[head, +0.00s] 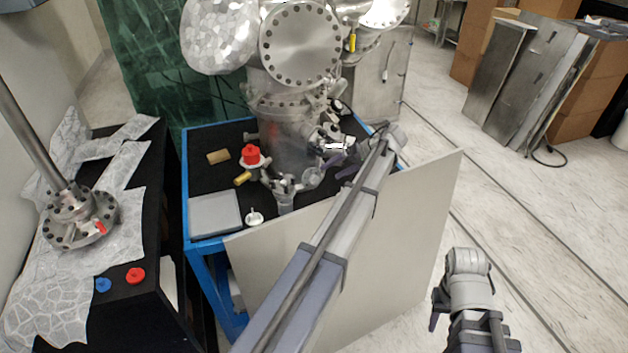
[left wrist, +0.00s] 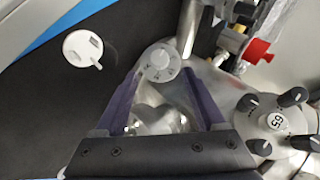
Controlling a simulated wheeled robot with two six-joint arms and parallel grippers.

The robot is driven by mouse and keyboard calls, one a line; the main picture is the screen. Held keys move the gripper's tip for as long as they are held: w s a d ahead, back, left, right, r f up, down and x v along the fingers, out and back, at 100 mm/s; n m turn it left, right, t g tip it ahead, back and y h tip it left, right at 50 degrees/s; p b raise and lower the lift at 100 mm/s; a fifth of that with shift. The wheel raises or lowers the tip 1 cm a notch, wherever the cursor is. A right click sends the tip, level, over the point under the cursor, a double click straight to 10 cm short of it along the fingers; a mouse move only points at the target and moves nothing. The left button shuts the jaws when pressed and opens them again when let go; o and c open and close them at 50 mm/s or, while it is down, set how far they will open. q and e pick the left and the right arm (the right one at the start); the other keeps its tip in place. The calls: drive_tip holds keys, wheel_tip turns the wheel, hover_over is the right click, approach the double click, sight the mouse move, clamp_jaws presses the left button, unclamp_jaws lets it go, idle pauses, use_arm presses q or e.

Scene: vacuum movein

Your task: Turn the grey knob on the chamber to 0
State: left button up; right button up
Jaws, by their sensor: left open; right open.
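A pale grey round knob (left wrist: 160,62) with dark marks on its face shows in the left wrist view. It lies just beyond and between the fingertips of my left gripper (left wrist: 163,76), which is open; I cannot tell whether they touch it. In the head view the left gripper (head: 341,166) is at the right side of the steel chamber (head: 290,135). A pale disc (head: 312,178) beside it appears to be the knob, too small to read. The knob's present setting is not legible. My right gripper (head: 439,308) is open and empty, low at the right, partly hidden by its arm.
A dial marked 65 (left wrist: 277,121) with several dark handles stands right of the left gripper. A red cap (left wrist: 257,51) is above it. A white handled part (left wrist: 83,49) lies on the black tabletop. A pale panel (head: 420,215) stands in front of the blue-framed table (head: 205,246).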

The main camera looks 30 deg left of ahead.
sight(316, 180)
use_arm(q)
drive_tip(key=b+x, duration=0.4)
drive_tip(key=x, duration=0.2)
drive_tip(key=shift+f+b, duration=0.3)
drive_tip(key=shift+f, duration=0.1)
drive_tip(key=shift+s+a+f+b, duration=0.15)
drive_tip(key=shift+a+f+b, duration=0.15)
drive_tip(key=shift+a, duration=0.2)
drive_tip(key=shift+r, duration=0.1)
drive_tip(key=shift+c, duration=0.2)
clamp_jaws()
